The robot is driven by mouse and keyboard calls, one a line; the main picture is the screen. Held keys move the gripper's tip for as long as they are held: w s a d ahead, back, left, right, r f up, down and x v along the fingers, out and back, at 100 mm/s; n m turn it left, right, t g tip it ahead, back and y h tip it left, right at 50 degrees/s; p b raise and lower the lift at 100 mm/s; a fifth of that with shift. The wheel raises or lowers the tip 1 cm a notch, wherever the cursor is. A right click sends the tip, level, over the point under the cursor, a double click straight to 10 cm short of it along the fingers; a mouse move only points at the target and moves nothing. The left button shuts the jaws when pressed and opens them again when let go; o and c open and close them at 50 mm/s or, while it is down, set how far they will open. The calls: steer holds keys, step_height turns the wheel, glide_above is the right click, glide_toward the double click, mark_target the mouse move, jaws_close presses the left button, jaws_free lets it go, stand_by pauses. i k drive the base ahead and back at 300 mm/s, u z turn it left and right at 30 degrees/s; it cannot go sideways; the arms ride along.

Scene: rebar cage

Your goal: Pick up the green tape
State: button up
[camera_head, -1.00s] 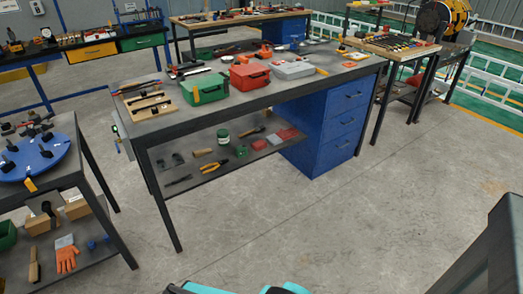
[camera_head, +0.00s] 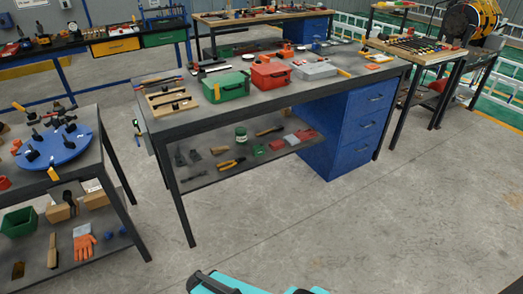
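I cannot pick out the green tape for certain. A small green item (camera_head: 258,150) lies on the lower shelf of the middle workbench, too small to identify. Beside it, to the left, stands a green can-like item (camera_head: 240,134) with a pale band. My gripper's fingers do not show. Only a teal and black part of my own body shows at the bottom edge, well apart from the bench.
The middle workbench (camera_head: 190,120) carries a green box (camera_head: 226,86), a red box (camera_head: 271,74) and a grey case (camera_head: 314,69). Blue drawers (camera_head: 352,127) fill its right end. A left table (camera_head: 88,160) holds a blue disc (camera_head: 55,146). The floor (camera_head: 330,230) in front is clear.

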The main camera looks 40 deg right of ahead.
mark_target(258, 150)
steer(key=u, duration=0.05)
steer(key=i, duration=1)
steer(key=z, duration=0.05)
